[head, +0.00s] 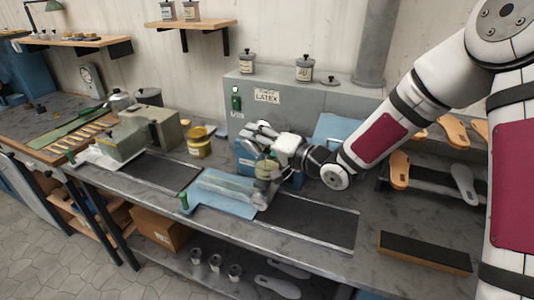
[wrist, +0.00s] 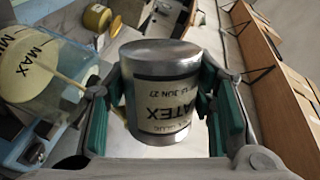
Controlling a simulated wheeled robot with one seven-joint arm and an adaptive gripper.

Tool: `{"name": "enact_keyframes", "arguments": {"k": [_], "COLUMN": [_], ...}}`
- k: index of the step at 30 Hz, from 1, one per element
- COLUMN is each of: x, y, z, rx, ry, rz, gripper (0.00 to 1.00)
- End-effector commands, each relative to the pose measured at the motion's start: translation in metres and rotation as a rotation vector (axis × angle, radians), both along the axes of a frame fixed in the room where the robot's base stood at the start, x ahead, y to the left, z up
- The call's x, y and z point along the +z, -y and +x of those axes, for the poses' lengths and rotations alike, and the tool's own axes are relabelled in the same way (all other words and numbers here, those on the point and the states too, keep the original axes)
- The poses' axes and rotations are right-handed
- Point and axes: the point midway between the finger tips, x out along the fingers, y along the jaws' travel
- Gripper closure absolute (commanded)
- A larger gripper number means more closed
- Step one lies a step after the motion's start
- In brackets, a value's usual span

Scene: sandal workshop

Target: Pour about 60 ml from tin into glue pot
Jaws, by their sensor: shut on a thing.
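The tin (wrist: 165,85) is a silver can with a cream label reading LATEX, printed upside down in the wrist view. My gripper (head: 265,152) is shut on it, with a green pad (wrist: 226,112) on each side of the can. The glue pot, a clear vessel with cream contents and MAX and MIN marks (wrist: 38,72), stands left of the tin in the wrist view. A thin stick leans out of it. The tin appears apart from the pot, and no stream shows. In the head view my gripper is above the bench and partly hides the tin and pot.
A yellow can (head: 200,143) stands left of my gripper. A grey cabinet labelled LATEX (head: 300,108) stands behind. Sandal soles (head: 399,170) stand at the right.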

Motion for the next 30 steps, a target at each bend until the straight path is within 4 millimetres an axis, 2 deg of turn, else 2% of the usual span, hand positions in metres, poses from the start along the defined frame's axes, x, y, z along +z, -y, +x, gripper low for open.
{"name": "enact_keyframes", "arguments": {"k": [17, 20, 23, 24, 30], "x": [0.0044, -0.0009, 0.0081, 0.0050, 0.0005], "y": [0.0002, -0.0011, -0.0022, -0.0021, -0.0013], "z": [0.0008, -0.0011, -0.0043, -0.0034, -0.0009], "rx": [0.000, 0.005, 0.009, 0.011, 0.011], "ry": [-0.048, 0.016, 0.157, 0.191, 0.224], "rz": [0.040, -0.013, -0.120, -0.149, -0.175], "gripper": [0.94, 0.94, 0.94, 0.94, 0.94]}}
